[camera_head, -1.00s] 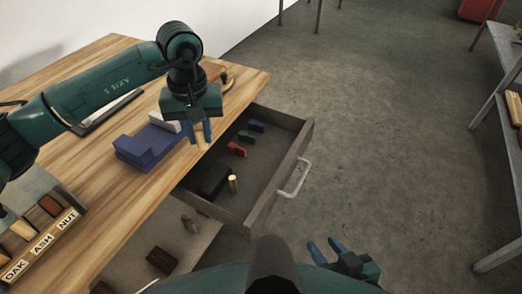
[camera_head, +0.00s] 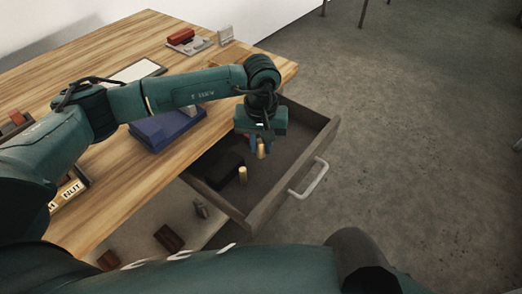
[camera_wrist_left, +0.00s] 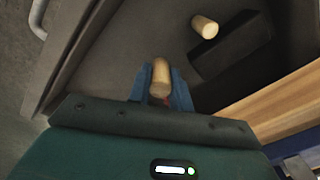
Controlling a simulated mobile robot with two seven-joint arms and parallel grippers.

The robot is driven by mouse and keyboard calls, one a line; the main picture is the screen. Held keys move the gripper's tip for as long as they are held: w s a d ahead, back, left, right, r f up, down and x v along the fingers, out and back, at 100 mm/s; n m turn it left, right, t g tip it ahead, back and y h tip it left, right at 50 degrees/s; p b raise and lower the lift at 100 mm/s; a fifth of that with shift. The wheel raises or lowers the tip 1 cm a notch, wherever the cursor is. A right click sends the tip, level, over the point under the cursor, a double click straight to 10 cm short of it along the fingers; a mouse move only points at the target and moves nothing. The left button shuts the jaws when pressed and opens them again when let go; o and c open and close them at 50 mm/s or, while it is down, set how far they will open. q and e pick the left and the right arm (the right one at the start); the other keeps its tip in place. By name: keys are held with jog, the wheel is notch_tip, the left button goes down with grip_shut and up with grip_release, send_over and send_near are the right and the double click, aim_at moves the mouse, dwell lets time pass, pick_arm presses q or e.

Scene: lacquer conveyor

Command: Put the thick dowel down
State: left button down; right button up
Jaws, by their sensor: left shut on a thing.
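My left gripper (camera_head: 259,148) is over the open drawer (camera_head: 318,148), pointing down. Its blue fingers are shut on a pale wooden dowel, the thick dowel (camera_head: 261,152), which hangs roughly upright. In the left wrist view the dowel (camera_wrist_left: 161,78) sits between the fingers, with its rounded top end toward the drawer floor. A second pale dowel (camera_head: 243,175) stands in the drawer beside a black block (camera_head: 222,172); both also show in the left wrist view, the dowel (camera_wrist_left: 205,27) apart from the held one. My right gripper is out of view.
The drawer has a pale handle (camera_head: 310,180) at its front. A blue block (camera_head: 165,128) lies on the wooden table (camera_head: 120,165), near its edge. A red item (camera_head: 183,38) is at the table's back.

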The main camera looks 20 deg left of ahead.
aim_at(261, 152)
pick_arm(q)
notch_tip(261, 152, down, 3)
jog(key=shift+f, duration=0.2)
jog(key=shift+f, duration=0.2)
jog(key=c, duration=1.3)
grip_release()
jog(key=shift+r, duration=0.1)
jog(key=shift+r, duration=0.15)
notch_tip(261, 152, up, 11)
jog(key=shift+r, duration=0.5)
